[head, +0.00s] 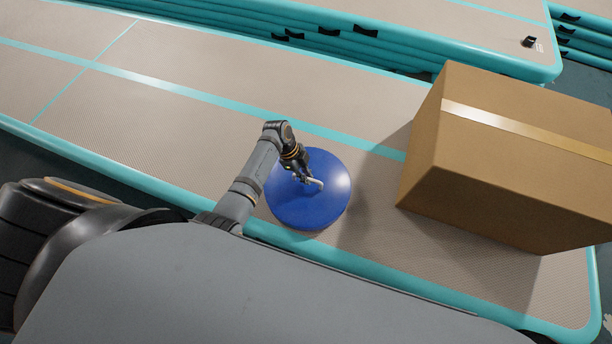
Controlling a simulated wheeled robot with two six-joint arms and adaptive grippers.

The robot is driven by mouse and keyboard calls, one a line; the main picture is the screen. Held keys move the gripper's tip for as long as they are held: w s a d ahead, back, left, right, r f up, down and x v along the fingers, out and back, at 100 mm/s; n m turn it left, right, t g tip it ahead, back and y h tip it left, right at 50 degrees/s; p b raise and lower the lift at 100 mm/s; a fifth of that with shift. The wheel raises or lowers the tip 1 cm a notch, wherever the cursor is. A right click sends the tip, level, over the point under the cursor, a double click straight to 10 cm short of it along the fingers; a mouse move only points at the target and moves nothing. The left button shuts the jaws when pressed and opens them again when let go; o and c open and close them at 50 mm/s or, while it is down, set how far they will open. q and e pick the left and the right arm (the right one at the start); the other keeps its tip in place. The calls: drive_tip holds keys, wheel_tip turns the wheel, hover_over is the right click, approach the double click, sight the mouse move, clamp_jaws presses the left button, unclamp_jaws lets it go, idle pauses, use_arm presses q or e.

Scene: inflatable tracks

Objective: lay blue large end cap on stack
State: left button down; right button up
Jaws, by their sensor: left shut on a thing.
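A blue round end cap (325,206) shows in the head view as a large glossy disc near the middle of the beige inflatable track (230,107). My left gripper (316,183) is over the disc and is shut on it, at about its middle. My left arm comes in from the left and covers the disc's upper left part. I cannot tell whether the cap touches the track or is held a little above it. My right gripper is not in view. No stack of caps can be made out.
A large cardboard box (510,190) with a tape strip stands on the track to the right of the cap. More stacked teal-edged tracks (400,18) lie behind. The track left of my arm is clear.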

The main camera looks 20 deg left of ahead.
use_arm(q)
drive_tip(key=shift+f, duration=0.15)
drive_tip(key=c, duration=1.4)
unclamp_jaws()
drive_tip(key=v, duration=1.2)
